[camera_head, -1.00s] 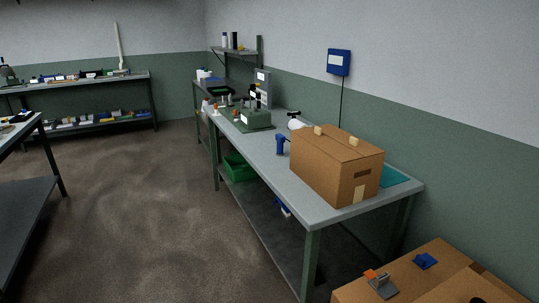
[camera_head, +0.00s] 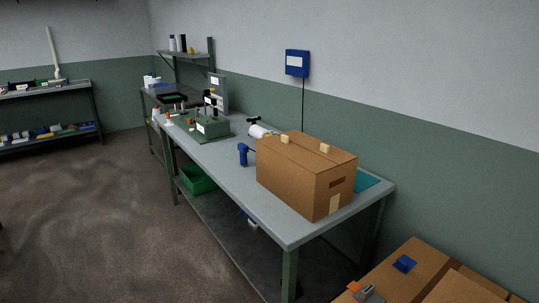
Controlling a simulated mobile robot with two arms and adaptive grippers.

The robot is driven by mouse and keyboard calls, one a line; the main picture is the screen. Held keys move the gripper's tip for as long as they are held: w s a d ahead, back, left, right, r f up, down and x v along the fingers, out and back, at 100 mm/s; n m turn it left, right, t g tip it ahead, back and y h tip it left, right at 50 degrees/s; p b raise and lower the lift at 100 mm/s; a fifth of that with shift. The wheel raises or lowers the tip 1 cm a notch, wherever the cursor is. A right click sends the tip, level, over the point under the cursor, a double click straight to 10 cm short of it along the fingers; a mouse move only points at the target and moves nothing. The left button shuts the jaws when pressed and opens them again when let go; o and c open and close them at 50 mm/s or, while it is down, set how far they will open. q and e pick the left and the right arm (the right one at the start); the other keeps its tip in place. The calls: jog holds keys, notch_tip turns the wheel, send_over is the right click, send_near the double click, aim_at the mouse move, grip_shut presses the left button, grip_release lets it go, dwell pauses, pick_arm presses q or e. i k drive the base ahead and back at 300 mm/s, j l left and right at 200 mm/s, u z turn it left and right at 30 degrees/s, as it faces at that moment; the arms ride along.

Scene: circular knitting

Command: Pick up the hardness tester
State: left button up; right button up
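I cannot tell for sure which item is the hardness tester. A small blue hand-held tool (camera_head: 243,155) stands on the grey workbench (camera_head: 215,172), left of a brown cardboard box (camera_head: 285,182). Farther back on the bench are a green machine (camera_head: 212,125) on a mat and a tall grey device (camera_head: 221,97). A white cylinder (camera_head: 258,131) lies behind the blue tool. A small blue item (camera_head: 404,263) and a grey item with orange (camera_head: 367,292) lie on cartons at the lower right. Neither of my grippers is in view.
A carton (camera_head: 425,258) stands at the lower right, close to the bench's near end. A green crate (camera_head: 197,180) sits on the bench's lower shelf. A blue wall box (camera_head: 297,63) hangs above. The brown floor (camera_head: 85,215) left of the bench is clear.

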aim_at(244, 148)
jog(key=i+j+z, duration=0.55)
jog(key=j+z, duration=0.3)
jog(key=l, duration=0.1)
